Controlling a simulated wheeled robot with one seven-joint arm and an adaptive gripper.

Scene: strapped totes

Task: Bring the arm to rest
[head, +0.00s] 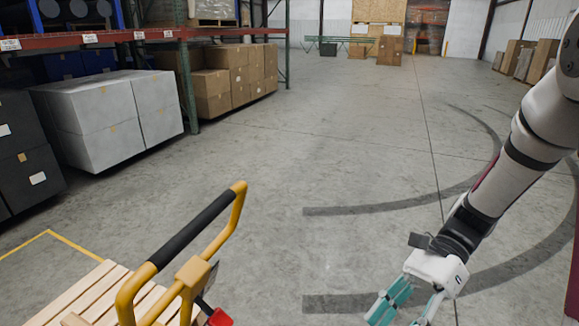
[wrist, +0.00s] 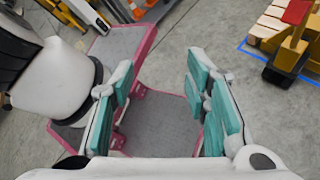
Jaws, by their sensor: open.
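My gripper (head: 408,310) hangs at the lower right of the head view, its teal-padded fingers pointing down and cut off by the bottom edge. In the wrist view my gripper (wrist: 165,105) has its two teal fingers spread wide apart, with nothing between them. Below and behind the fingers are grey decks with pink edges. My white arm comes in from the right side of the head view, bent down above the bare floor. No totes can be made out for certain.
A yellow handle with a black grip (head: 190,235) rises beside a wooden pallet (head: 85,298) at the lower left. White boxes (head: 110,112) and brown cartons (head: 232,82) stand along the rack (head: 110,38). The middle floor (head: 330,150) is clear. The wrist view shows a yellow pallet truck (wrist: 287,55).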

